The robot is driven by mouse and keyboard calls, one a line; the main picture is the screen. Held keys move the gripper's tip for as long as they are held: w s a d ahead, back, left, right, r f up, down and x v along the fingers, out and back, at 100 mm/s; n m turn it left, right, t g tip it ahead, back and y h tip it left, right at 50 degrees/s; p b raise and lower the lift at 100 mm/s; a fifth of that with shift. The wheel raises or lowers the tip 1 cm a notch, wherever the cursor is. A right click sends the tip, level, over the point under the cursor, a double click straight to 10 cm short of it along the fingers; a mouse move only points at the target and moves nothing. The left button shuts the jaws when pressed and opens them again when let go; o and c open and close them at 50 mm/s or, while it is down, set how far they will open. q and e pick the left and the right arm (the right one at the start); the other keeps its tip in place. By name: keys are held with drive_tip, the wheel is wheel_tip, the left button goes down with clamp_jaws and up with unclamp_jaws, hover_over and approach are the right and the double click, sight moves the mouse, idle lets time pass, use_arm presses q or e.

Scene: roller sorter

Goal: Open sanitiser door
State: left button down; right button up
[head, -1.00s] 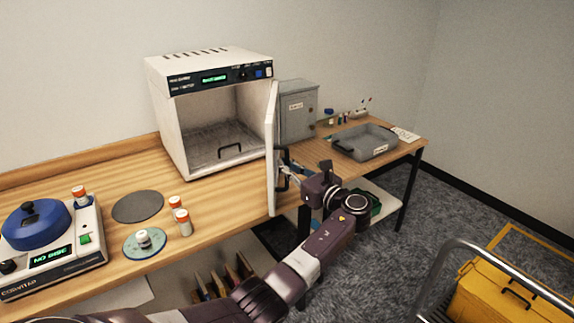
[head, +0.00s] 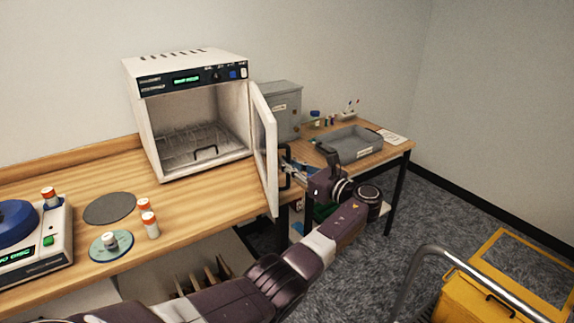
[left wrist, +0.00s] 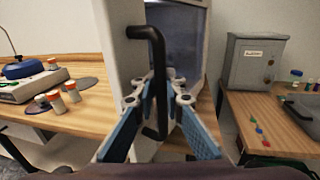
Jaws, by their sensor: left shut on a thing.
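The white sanitiser (head: 190,112) stands on the wooden bench with its interior and wire rack exposed. Its door (head: 265,150) is hinged at the right side and stands wide open, swung out towards the front. My left gripper (head: 287,170) is at the outer side of the door. In the left wrist view my left gripper (left wrist: 160,105) is shut on the black door handle (left wrist: 157,60), with one blue-padded finger on each side of it. My right gripper is not in view.
A grey metal cabinet (head: 275,108) and a grey tray (head: 350,145) are to the right of the door. Orange-capped bottles (head: 150,222), discs and a blue-lidded device (head: 15,222) sit on the bench at left. A yellow bin (head: 470,298) stands on the floor at right.

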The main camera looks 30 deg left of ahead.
use_arm(q)
drive_tip(key=shift+s+d+f, duration=0.1)
drive_tip(key=shift+d+f, duration=0.1)
drive_tip(key=shift+f, duration=0.2)
drive_tip(key=c, duration=2.4)
unclamp_jaws()
drive_tip(key=shift+o, duration=0.4)
drive_tip(key=shift+d+r, duration=0.15)
drive_tip(key=shift+r, duration=0.2)
drive_tip(key=s+d, duration=0.2)
drive_tip(key=d, duration=1)
